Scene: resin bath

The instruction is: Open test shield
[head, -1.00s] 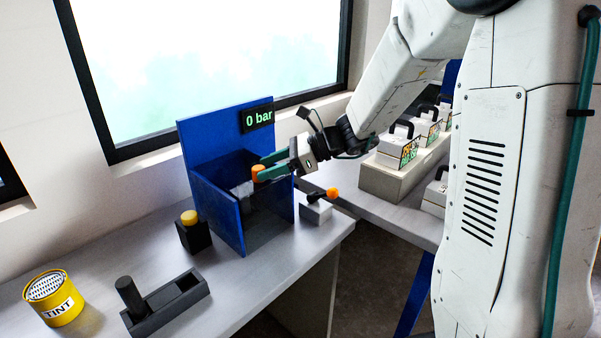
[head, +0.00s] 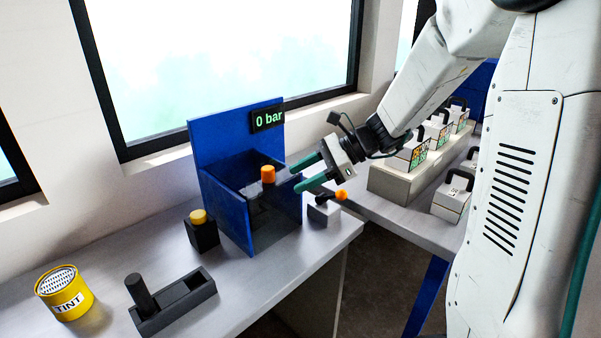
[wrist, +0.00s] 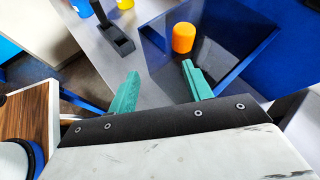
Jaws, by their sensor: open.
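The test shield (head: 276,228) is a dark see-through panel on the blue open-topped box under the "0 bar" display (head: 267,120). An orange knob (head: 268,174) stands at the box's upper part; it also shows in the wrist view (wrist: 183,37). How far the panel is open I cannot tell. My gripper (head: 297,178) is open and empty, its green fingers just right of the box and apart from the knob. In the wrist view my gripper (wrist: 160,68) has the knob beyond its right fingertip.
An orange-tipped lever on a pale block (head: 324,208) stands right of the box, close below my fingers. A yellow-topped black button (head: 202,232), a dark tray with a post (head: 175,302) and a TINT can (head: 64,292) stand left. Labelled cases (head: 413,156) stand on the right bench.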

